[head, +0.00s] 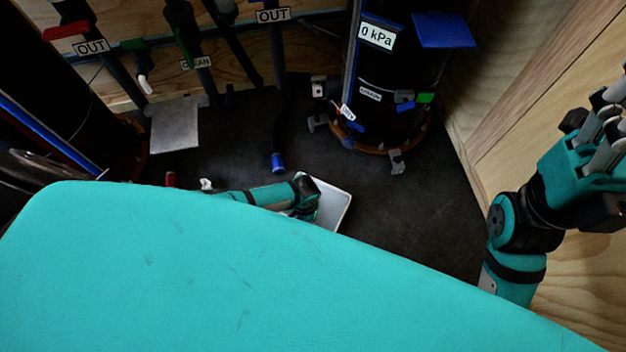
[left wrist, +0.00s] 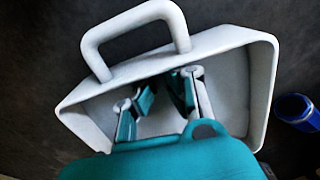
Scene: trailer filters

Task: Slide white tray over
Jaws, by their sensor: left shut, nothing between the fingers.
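The white tray (head: 338,211) lies on the dark floor in the head view, and my teal body hides its near part. In the left wrist view the tray (left wrist: 235,75) fills much of the picture, with its loop handle (left wrist: 135,22) on the far side. My left gripper (head: 308,203) is at the tray.
A blue-ended pipe (head: 278,160) stands just behind the tray, and a blue cap (left wrist: 296,110) shows right of it in the wrist view. A black filter tank (head: 395,85) with clamps stands behind right. Dark floor (head: 420,205) right of the tray is clear up to the wooden wall (head: 525,95).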

